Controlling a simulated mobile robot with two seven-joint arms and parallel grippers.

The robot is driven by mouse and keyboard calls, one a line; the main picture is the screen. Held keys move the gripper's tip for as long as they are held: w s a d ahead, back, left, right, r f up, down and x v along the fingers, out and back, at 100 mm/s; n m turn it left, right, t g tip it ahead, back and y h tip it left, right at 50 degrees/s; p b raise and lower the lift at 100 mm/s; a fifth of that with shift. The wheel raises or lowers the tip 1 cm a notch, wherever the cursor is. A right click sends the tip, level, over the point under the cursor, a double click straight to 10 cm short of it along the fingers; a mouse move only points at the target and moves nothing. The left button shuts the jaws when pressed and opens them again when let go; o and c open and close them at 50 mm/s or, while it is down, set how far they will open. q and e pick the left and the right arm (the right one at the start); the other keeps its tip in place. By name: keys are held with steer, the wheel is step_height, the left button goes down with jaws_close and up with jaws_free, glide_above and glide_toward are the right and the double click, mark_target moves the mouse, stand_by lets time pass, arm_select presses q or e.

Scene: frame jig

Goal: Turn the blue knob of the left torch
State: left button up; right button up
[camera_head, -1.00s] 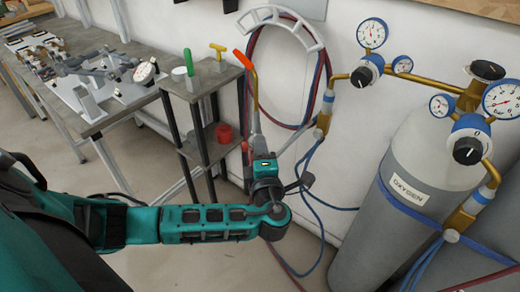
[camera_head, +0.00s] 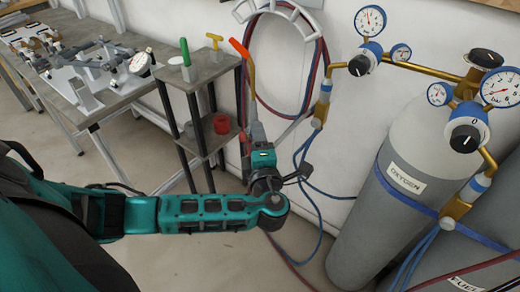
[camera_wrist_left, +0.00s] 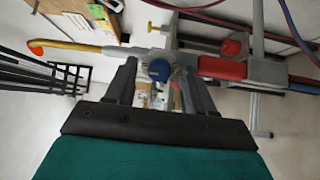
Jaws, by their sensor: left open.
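The torch (camera_head: 251,78) stands upright in the head view, with an orange tip, a brass tube and a grey body. In the left wrist view it lies across the picture, with its tip at the left and a red part (camera_wrist_left: 222,68) at the right. Its blue knob (camera_wrist_left: 158,69) shows there between the fingers of my left gripper (camera_wrist_left: 160,80). The fingers are open on either side of the knob; I cannot tell whether they touch it. In the head view my left gripper (camera_head: 257,133) is at the torch's lower body and hides the knob. My right gripper is out of view.
A grey shelf stand (camera_head: 205,79) with a red cup (camera_head: 221,125) is just left of the torch. An oxygen cylinder (camera_head: 390,220) with gauges stands at the right. Hoses (camera_head: 310,215) hang close to my gripper. A workbench (camera_head: 120,102) is at the left.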

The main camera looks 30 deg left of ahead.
arm_select(q)
steer(key=v, duration=1.2)
steer(key=shift+s+d, duration=0.15)
steer(key=shift+s, duration=0.1)
steer(key=s+d+f+n+g+h, duration=0.2)
steer(key=d+f+n+g+h, duration=0.15)
steer(key=f+n+h, duration=0.6)
steer(key=s+d+f+n+g+h, duration=0.1)
steer(key=d+f+n+g+h, duration=0.3)
steer(key=n, duration=1)
steer(key=s+a+n+t, duration=0.1)
steer(key=a+n+t, duration=0.1)
steer(key=n, duration=0.8)
steer(key=s+a+f+n+t, duration=0.1)
steer(key=s+a+n+t, duration=0.1)
steer(key=n, duration=0.8)
steer(key=shift+s+a+t, duration=0.15)
steer(key=shift+a+t, duration=0.2)
steer(key=shift+a, duration=0.2)
